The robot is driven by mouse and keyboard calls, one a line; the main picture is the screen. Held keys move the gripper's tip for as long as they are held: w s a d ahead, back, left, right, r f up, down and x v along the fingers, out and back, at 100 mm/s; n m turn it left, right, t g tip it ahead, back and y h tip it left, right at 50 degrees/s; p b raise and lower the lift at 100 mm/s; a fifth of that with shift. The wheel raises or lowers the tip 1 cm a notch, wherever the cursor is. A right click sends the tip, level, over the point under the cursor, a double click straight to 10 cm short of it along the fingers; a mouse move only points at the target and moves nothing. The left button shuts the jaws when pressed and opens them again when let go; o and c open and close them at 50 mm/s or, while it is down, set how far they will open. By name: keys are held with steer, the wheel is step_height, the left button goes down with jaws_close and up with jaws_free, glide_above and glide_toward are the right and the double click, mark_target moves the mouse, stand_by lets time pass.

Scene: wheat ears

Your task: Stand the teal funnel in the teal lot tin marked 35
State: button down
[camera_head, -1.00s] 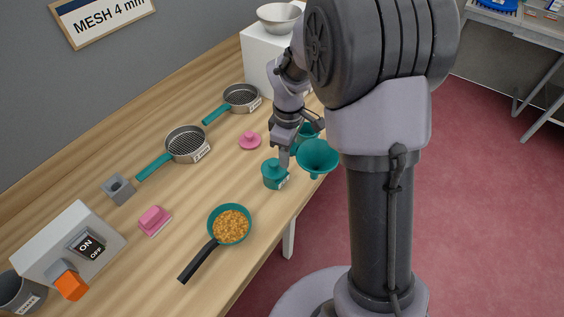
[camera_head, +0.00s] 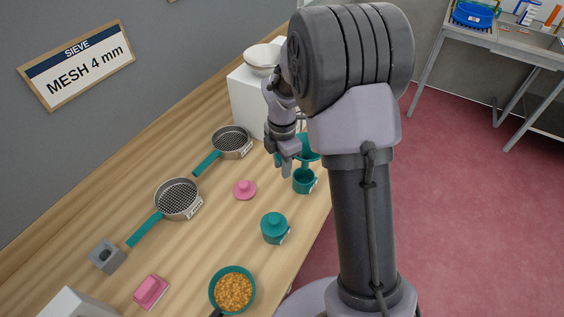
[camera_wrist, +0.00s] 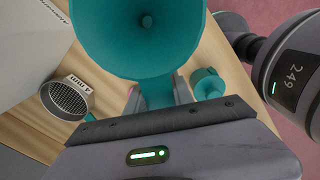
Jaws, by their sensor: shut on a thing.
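The teal funnel (camera_wrist: 140,35) fills the top of the wrist view, its wide mouth facing the camera. My gripper (camera_head: 286,166) is shut on it. In the head view the funnel (camera_head: 311,150) shows partly behind my arm, just above an open teal tin (camera_head: 304,183). I cannot tell whether they touch. A teal tin (camera_wrist: 208,84) shows beside the funnel in the wrist view.
A pink knobbed object (camera_head: 245,189) lies left of the tins. Two teal-handled sieves (camera_head: 178,199) (camera_head: 231,142) lie farther left. A pan of grain (camera_head: 233,289) is in front. A white box (camera_head: 249,103) with a bowl (camera_head: 262,58) stands behind. The table's right edge is close to the tins.

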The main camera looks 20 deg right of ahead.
steer(key=shift+f+b, duration=2.65)
steer(key=shift+f, duration=1.9)
steer(key=c, duration=1)
jaws_free()
